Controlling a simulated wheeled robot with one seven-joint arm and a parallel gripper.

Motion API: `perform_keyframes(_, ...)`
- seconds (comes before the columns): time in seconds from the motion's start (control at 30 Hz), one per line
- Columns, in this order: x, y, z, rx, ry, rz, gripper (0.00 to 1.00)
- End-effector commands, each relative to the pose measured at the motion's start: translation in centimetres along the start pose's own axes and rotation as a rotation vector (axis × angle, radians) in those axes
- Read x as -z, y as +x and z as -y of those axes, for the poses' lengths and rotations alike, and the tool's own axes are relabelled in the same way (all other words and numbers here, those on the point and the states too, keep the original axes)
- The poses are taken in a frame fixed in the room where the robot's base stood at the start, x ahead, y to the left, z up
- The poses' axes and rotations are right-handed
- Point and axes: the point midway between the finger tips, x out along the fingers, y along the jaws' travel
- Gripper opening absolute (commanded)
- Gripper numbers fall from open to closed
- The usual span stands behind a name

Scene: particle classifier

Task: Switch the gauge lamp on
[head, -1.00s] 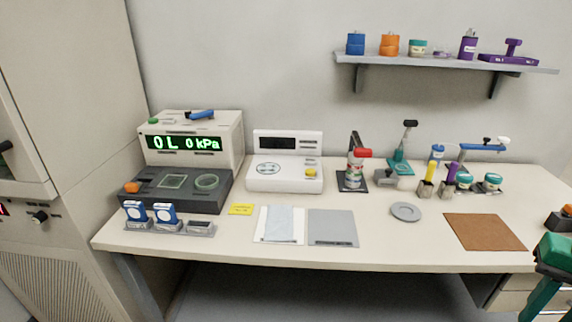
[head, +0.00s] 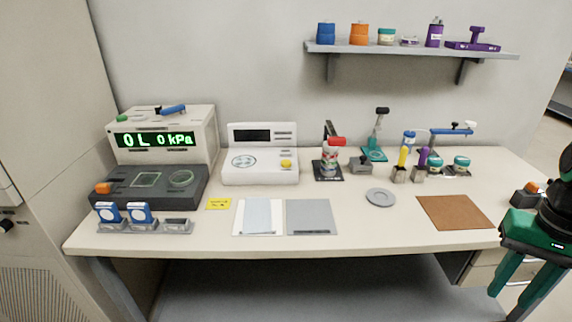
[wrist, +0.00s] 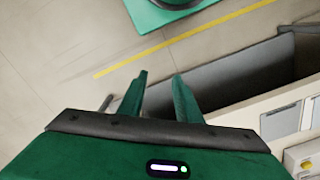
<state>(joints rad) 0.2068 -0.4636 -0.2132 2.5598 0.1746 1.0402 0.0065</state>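The black and beige instrument with a green display reading "0L 0 kPa" (head: 120,141) stands at the left end of the bench. A blue-handled lever and a green knob are on its top, and an orange knob is on its dark lower deck (head: 105,205). I cannot tell which part is the gauge lamp or its switch. My gripper (head: 508,306) hangs at the far right in the head view, in front of the bench and far from the instrument. It also shows in the wrist view (wrist: 160,75), with its green fingers apart and nothing between them.
A white device with a yellow button (head: 286,164) stands mid-bench, with a teal stand (head: 374,153) and several bottles to its right. A brown mat (head: 455,212) and a grey dish (head: 380,198) lie near the front. A shelf (head: 405,53) hangs above.

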Motion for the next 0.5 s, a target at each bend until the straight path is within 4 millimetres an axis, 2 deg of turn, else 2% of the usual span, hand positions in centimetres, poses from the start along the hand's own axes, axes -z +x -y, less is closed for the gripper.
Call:
perform_keyframes(0.1,0.0,0.0,0.0,0.0,0.0,0.0,0.31)
perform_keyframes(0.23,0.0,0.0,0.0,0.0,0.0,0.0,0.0)
perform_keyframes(0.5,0.0,0.0,0.0,0.0,0.0,0.0,0.0)
